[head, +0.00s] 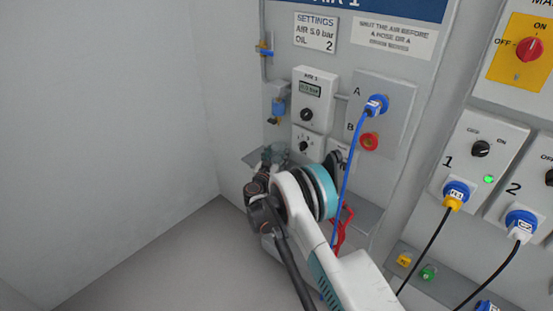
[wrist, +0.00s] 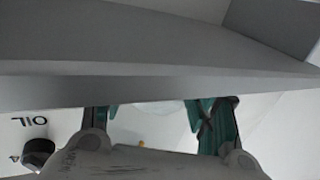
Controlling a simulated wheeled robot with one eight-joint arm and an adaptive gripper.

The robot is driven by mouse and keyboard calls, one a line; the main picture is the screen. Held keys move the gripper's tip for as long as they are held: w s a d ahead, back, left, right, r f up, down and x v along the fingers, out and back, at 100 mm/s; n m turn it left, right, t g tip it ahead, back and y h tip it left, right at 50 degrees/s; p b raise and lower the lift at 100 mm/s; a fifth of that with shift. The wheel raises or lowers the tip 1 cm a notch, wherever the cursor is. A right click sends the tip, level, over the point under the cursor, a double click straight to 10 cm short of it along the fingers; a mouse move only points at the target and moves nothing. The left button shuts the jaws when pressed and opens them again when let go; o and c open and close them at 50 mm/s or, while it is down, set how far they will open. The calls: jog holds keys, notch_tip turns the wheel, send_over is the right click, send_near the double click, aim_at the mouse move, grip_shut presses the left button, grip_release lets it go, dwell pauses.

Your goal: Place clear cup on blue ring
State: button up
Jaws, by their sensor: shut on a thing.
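My gripper (wrist: 158,115) shows in the wrist view with its two teal-lined fingers apart, shut on a pale see-through thing between them, the clear cup (wrist: 150,118). Only part of the cup shows there, since a grey edge crosses in front. In the head view my gripper (head: 268,165) is at the left end of the small shelf under the AIR 1 panel, and a dim see-through shape by it is hard to make out. A blue band (head: 278,106) on the fitting left of the gauge box may be the blue ring; I cannot tell. No other ring shows clearly.
The grey shelf (head: 368,212) runs under the panel; a broad grey edge (wrist: 160,82) fills the upper wrist view. The left wall (head: 110,130) is bare.

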jog(key=o, duration=0.9)
jog(key=shift+r, duration=0.15)
jog(key=p+v, duration=0.4)
jog(key=v, duration=0.8)
jog(key=shift+a, duration=0.1)
